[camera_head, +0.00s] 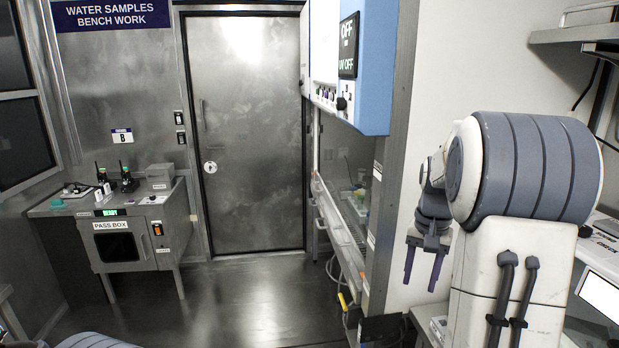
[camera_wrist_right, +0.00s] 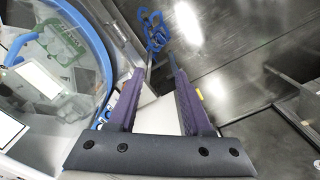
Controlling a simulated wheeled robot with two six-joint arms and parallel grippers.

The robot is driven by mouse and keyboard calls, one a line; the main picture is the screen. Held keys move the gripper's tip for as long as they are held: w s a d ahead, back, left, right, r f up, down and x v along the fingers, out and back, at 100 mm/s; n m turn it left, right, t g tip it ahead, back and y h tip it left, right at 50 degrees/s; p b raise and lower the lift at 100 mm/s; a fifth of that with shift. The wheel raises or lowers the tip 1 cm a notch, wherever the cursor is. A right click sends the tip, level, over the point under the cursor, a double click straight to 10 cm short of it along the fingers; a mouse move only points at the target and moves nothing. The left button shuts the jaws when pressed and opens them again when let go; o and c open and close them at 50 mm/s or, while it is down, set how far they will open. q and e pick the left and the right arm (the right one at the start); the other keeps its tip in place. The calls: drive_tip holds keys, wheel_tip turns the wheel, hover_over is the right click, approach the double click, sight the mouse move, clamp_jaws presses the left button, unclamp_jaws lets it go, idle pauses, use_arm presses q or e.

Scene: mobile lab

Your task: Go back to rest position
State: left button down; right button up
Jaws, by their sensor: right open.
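My right gripper (camera_head: 422,272) hangs at the right of the head view, pointing down, with its two purple fingers apart and nothing between them. It also shows in the right wrist view (camera_wrist_right: 160,90), where the fingers are spread over an empty gap. My right arm rises at the right side of the head view, bent, with the gripper in front of a pale wall. My left gripper does not show; only a bit of my left arm shows at the bottom left of the head view.
A pass box (camera_head: 122,246) stands at the left by a closed metal door (camera_head: 245,140). A blue-and-white cabinet (camera_head: 372,70) stands right of the door. The dark floor (camera_head: 240,300) between is clear. A bench with a white panel (camera_head: 602,298) is at the far right.

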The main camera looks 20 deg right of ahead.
drive_tip(key=s+a+f+n, duration=0.1)
drive_tip(key=a+n, duration=0.7)
drive_tip(key=a, duration=1.6)
drive_tip(key=s+a+f+n+y, duration=0.1)
drive_tip(key=s+a+f+n, duration=0.3)
drive_tip(key=s+a+n, duration=0.5)
drive_tip(key=s+a+b, duration=0.1)
drive_tip(key=s+a, duration=0.3)
drive_tip(key=s, duration=0.3)
drive_tip(key=shift+s+a, duration=0.15)
drive_tip(key=shift+a, duration=0.1)
